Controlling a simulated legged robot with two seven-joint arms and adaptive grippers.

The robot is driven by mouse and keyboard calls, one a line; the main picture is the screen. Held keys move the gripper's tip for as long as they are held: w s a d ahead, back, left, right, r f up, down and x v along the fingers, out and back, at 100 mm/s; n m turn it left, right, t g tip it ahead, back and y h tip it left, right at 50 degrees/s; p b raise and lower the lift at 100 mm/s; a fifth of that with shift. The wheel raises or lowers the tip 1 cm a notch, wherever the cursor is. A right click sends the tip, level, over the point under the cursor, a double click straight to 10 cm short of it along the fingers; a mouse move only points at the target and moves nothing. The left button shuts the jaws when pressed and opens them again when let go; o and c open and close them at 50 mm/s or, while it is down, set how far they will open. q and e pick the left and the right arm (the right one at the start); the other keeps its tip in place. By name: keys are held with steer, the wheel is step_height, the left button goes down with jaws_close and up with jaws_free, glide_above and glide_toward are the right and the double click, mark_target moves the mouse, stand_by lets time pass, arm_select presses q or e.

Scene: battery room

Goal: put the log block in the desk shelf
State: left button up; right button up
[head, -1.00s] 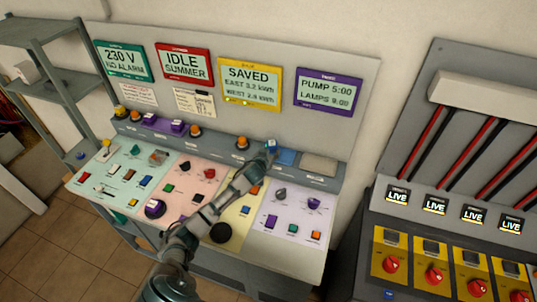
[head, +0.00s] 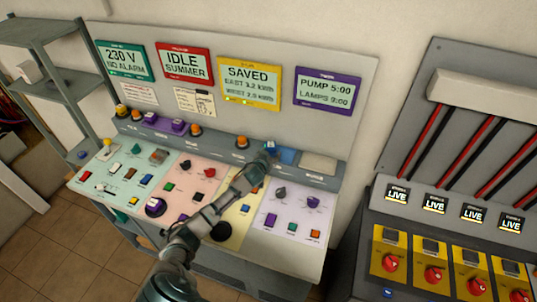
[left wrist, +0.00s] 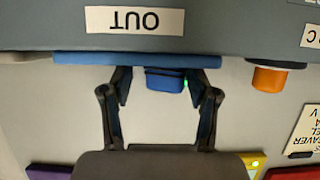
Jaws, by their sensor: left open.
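A small blue block (left wrist: 165,79) with a green light, which looks like the log block, is at the blue pad (left wrist: 75,59) labelled OUT in the left wrist view. That view is upside down. I cannot tell whether the block rests on the pad. My left gripper (left wrist: 164,88) is open, with one finger on each side of the block and gaps visible. In the head view my left gripper (head: 266,156) reaches over the desk to the raised grey ledge (head: 225,150) along its back, which may be the desk shelf. The blue pad (head: 287,157) shows beside it. My right gripper is out of view.
The sloped desk panel (head: 262,217) carries several knobs and buttons below my arm. An orange button (left wrist: 270,78) stands on the ledge near the gripper. A board with screens (head: 300,65) rises behind. A grey rack (head: 45,40) is left; a yellow switch panel (head: 390,263) is right.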

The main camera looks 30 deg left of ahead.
arm_select(q)
steer(key=shift+r, duration=0.15)
steer(key=shift+s+d+r, duration=0.1)
steer(key=shift+s+d, duration=0.05)
steer(key=shift+s, duration=0.1)
steer(key=v, duration=1.1)
steer(key=shift+s+a, duration=0.2)
steer(key=shift+a, duration=0.05)
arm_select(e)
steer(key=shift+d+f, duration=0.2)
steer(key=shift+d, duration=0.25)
arm_select(q)
steer(key=shift+a, duration=0.15)
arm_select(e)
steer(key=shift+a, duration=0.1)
